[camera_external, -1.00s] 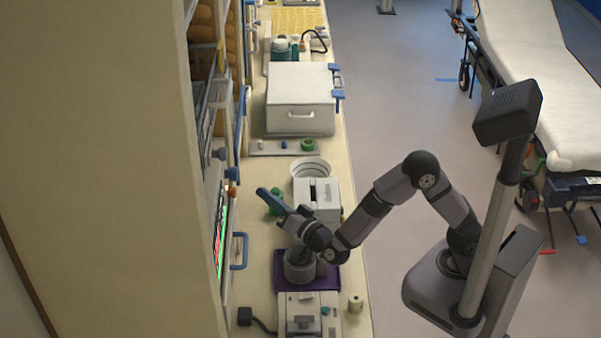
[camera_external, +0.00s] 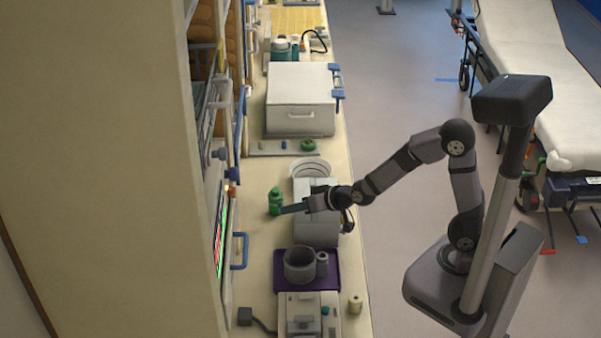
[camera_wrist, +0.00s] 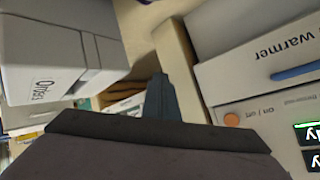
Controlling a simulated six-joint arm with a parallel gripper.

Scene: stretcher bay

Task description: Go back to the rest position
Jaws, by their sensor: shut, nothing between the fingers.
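My gripper (camera_external: 292,209) is shut and empty. In the external view it is level above the counter, its tip pointing left beside a green bottle (camera_external: 275,202). I cannot tell whether the tip touches the bottle. My arm reaches across from the base at the right, with its elbow raised. In the wrist view the shut fingers (camera_wrist: 161,95) point up the picture, between a white box with lettering (camera_wrist: 45,75) and the warmer's front (camera_wrist: 275,60).
The counter (camera_external: 255,290) holds a purple tray (camera_external: 333,284) with a grey pot (camera_external: 299,265), a white lidded case (camera_external: 300,100), and a grey device (camera_external: 300,315). A cabinet with a lit screen stands at the left. The floor (camera_external: 400,90) between counter and stretcher (camera_external: 540,70) is clear.

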